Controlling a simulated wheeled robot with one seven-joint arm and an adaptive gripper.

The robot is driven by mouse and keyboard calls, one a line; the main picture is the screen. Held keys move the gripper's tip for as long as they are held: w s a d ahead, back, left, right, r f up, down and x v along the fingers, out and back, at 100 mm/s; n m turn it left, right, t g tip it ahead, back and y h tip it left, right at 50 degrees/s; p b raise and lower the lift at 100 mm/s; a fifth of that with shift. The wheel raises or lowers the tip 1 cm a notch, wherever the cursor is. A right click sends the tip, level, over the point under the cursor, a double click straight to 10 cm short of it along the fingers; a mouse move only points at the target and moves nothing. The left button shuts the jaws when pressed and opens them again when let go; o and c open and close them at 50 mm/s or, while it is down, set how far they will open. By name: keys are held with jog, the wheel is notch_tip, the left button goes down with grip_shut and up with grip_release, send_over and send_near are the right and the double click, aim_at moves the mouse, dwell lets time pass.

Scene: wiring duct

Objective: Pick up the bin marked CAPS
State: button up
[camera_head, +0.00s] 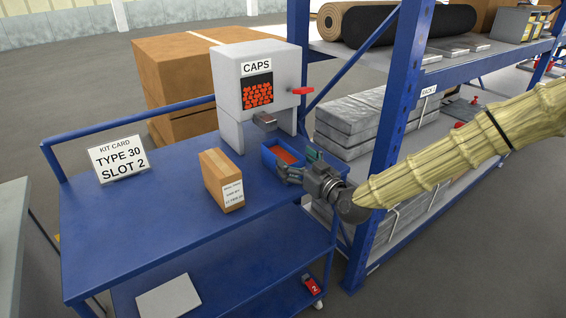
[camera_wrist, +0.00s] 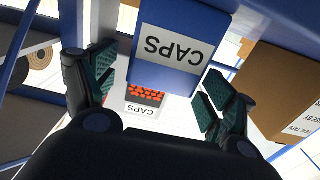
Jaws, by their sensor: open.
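The blue CAPS bin (camera_head: 284,156) stands on the blue cart top, in front of the dispenser's chute. Its inside looks red-orange in the head view. In the wrist view the bin (camera_wrist: 178,70) shows its white CAPS label upside down, between and just beyond my fingers. My gripper (camera_head: 298,171) is at the bin's right front side in the head view. It also shows in the wrist view (camera_wrist: 156,92), with green-padded fingers spread wide on either side of the bin. I see no clear contact with the bin.
A white dispenser (camera_head: 227,90) marked CAPS, with a red handle, stands behind the bin. A cardboard box (camera_head: 216,182) stands to the left, and a kit card (camera_head: 120,160) farther left. A blue rack post (camera_head: 385,150) rises close to my arm. The cart's front is clear.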

aim_at(288, 155)
jog(key=shift+p+x, duration=0.35)
jog(key=shift+x, duration=1.6)
jog(key=shift+f, duration=0.15)
jog(key=c, duration=1.1)
jog(key=shift+c, duration=0.7)
